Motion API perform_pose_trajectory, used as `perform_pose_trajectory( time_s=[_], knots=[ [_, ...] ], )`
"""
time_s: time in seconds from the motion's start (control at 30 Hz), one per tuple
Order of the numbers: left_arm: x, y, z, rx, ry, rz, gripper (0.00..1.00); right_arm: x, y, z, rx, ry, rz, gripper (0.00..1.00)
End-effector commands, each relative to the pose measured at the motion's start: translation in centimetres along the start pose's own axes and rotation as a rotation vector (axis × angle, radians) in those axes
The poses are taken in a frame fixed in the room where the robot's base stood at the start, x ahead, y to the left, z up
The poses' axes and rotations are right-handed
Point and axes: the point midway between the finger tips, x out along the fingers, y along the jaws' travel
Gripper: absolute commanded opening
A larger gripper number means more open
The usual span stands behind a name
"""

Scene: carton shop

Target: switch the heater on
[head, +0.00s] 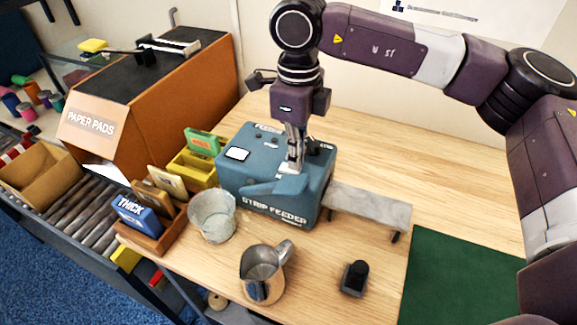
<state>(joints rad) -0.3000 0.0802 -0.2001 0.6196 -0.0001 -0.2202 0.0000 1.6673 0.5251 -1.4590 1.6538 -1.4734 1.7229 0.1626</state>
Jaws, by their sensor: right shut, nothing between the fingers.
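No part in view is labelled as a heater. The blue-teal box machine marked STRIP FEEDER (262,196) stands on the wooden table, left of centre in the head view. It has a white square plate (237,154) on top at the left and small dark knobs beside it. My right gripper (291,167) points down at the machine's top, with closed fingertips at or just above a small pale part there. Contact cannot be told, and the fingers hide some of this part. The right gripper is shut and empty. My left gripper is not in view.
A metal jug (262,275), a grey cup (212,216) and a black-knobbed object (355,278) stand in front of the machine. A grey shelf (368,206) adjoins its right side. The orange PAPER PADS box (160,95) is at left. Table behind the shelf is clear.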

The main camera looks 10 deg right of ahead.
Motion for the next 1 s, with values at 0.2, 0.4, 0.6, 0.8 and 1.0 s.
perform_pose_trajectory(
  time_s=[0.2,0.4,0.6,0.8,1.0],
  knots=[
    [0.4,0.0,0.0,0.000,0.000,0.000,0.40,0.4,0.0,0.0,0.000,0.000,0.000,0.00],
    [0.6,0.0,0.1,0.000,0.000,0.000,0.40,0.7,0.0,0.0,0.000,0.000,0.000,0.00],
    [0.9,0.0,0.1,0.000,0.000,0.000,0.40,1.0,0.0,0.0,0.000,0.000,0.000,0.00],
    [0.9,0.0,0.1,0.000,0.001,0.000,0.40,1.2,0.0,0.0,0.000,0.001,0.001,0.00],
    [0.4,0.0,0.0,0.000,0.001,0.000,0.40,0.2,0.1,0.0,0.000,0.002,0.002,0.00]
  ],
)
